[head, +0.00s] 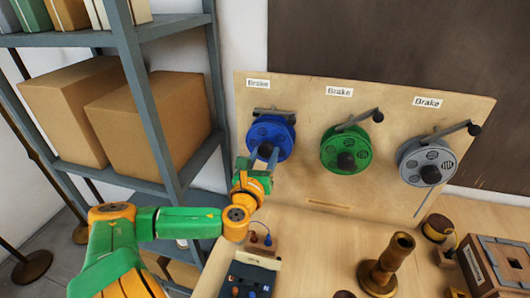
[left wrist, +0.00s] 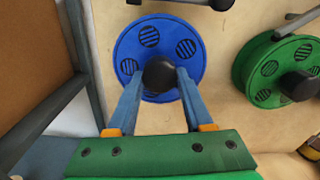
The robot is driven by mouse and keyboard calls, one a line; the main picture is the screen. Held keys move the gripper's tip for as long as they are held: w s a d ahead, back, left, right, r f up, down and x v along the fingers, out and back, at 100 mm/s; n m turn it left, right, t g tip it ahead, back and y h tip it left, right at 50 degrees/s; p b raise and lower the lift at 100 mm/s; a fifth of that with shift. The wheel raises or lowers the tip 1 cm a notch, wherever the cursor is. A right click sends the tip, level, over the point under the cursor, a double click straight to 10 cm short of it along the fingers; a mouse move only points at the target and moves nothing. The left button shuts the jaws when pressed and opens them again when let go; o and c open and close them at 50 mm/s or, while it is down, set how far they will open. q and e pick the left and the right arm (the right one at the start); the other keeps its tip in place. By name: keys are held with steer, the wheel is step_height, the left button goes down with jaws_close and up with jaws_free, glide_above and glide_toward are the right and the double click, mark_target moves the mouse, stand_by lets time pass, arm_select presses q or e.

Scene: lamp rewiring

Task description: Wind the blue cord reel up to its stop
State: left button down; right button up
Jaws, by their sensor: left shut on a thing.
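The blue cord reel (head: 272,132) is mounted at the left of an upright wooden board (head: 310,112). In the left wrist view, the blue reel (left wrist: 131,50) faces me, with round striped vents and a black knob (left wrist: 159,72) at its front. My left gripper (head: 266,155) is shut on this knob, one blue finger on each side of it. The fingers cover part of the lower reel. The blue reel's grey brake lever (head: 275,111) lies across its top. My right gripper is not in view.
A green reel (head: 341,140) and a grey reel (head: 410,163) sit to the right, each with a raised brake lever. A shelf with cardboard boxes (head: 147,125) stands close on the left. A brass stand (head: 380,276) and a wooden box (head: 496,265) stand on the bench.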

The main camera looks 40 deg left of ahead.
arm_select(q)
steer(key=shift+a+r+m, duration=0.1)
steer(key=shift+r+m, duration=0.05)
steer(key=shift+m, duration=0.95)
steer(key=shift+r+m, duration=0.15)
steer(key=shift+m, duration=0.95)
steer(key=shift+c, duration=2)
jaws_free()
steer(key=shift+o, duration=0.5)
steer(key=shift+w+f, duration=0.1)
steer(key=shift+f, duration=0.1)
steer(key=b+v, duration=0.2)
steer(key=v, duration=0.5)
